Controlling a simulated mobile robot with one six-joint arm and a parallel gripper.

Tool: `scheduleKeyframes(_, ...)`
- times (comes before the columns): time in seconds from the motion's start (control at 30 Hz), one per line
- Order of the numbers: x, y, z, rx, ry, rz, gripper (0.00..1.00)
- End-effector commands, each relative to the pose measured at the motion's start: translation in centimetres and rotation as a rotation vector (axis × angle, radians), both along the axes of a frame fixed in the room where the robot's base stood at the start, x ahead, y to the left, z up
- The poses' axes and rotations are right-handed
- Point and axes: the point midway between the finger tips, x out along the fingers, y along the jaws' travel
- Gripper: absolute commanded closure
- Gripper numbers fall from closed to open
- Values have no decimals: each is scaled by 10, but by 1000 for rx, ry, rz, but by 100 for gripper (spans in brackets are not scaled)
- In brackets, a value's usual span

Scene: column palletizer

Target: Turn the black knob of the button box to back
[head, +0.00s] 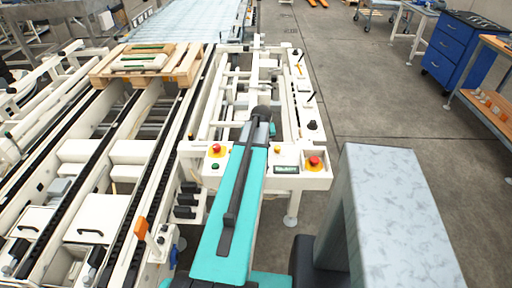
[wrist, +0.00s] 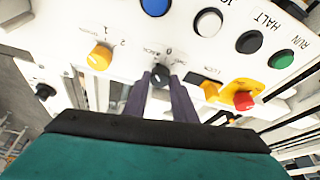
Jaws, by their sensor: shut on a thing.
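The button box is a white panel (wrist: 125,40) that fills the upper part of the wrist view, with its lettering upside down. The black knob (wrist: 160,70) sits in its lower middle, below a "0" and small lettering that seems to include "BACK". My gripper (wrist: 160,79) has its two dark fingers shut on the knob, one on each side. The fingers partly cover the knob, and I cannot tell which mark it points to. In the head view my teal arm reaches forward over the white machine and hides the fingers and knob.
Near the knob are a yellow knob (wrist: 99,57), a red emergency button (wrist: 244,100) and a blue button (wrist: 155,5). In the head view a wooden pallet (head: 181,72) lies on the conveyor.

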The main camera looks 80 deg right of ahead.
Motion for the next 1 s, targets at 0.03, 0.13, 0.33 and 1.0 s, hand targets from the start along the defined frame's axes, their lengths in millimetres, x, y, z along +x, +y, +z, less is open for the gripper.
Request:
scheduleKeyframes(0.03, -1, 0, 0, 2, 1, 9, 98)
scheduleKeyframes(0.13, -1, 0, 0, 2, 1, 26, 98)
scheduleKeyframes(0.33, -2, 0, 0, 1, 2, 35, 98)
scheduleKeyframes(1.0, -1, 0, 0, 1, 1, 35, 57)
